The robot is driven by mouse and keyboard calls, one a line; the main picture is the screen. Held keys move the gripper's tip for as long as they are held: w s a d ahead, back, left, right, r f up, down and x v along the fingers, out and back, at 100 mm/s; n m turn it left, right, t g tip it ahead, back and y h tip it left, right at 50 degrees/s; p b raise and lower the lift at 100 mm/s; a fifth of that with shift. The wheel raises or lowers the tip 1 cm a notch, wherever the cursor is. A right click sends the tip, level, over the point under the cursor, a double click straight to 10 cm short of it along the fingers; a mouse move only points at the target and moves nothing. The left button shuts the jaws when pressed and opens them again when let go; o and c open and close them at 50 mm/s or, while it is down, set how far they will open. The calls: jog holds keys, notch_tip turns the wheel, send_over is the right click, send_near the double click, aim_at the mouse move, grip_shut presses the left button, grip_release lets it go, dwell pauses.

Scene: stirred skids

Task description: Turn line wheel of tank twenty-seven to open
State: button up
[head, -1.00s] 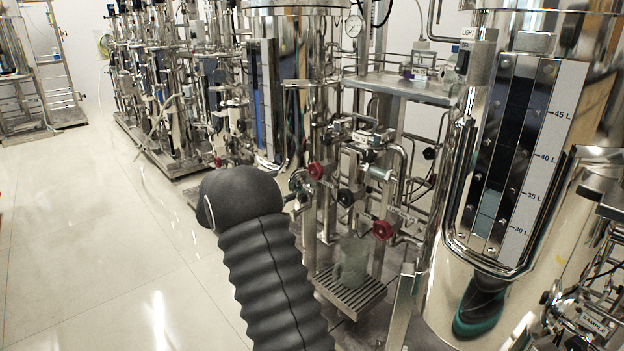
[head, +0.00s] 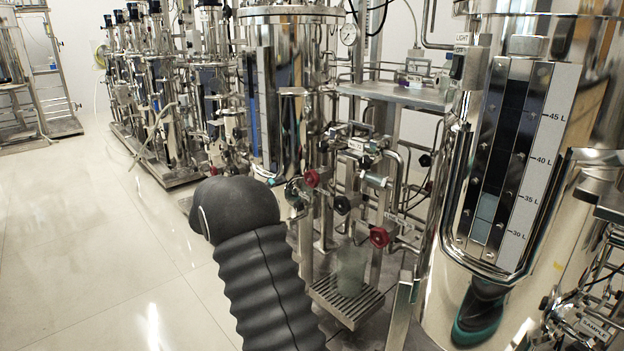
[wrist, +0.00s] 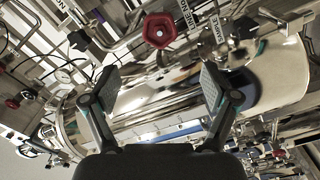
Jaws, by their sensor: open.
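In the wrist view my gripper (wrist: 158,86) is open, with its two fingers spread and nothing between them. A red handwheel (wrist: 158,30) is beyond the fingertips, at the top middle, and apart from them. Labels sit beside it; one on its right seems to read SAMPLE (wrist: 212,30). In the head view one red wheel (head: 312,178) and another red wheel (head: 379,237) are on the pipework, with a black wheel (head: 343,204) between them. I cannot tell which is the line wheel of tank twenty-seven; no tank number is readable. My gripper is not clearly visible in the head view.
A steel tank (head: 575,215) with a litre scale stands close on the right. A beaker (head: 350,270) stands on a slatted drip tray (head: 345,303) below the valves. Pipes crowd the middle. The pale floor (head: 80,240) on the left is clear.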

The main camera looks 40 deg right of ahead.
aim_at(309, 179)
jog(key=d, duration=0.4)
jog(key=d+p, duration=0.1)
jog(key=d, duration=0.4)
jog(key=w+d, duration=0.1)
jog(key=d, duration=0.3)
jog(key=shift+d, duration=0.35)
jog(key=c, duration=1.2)
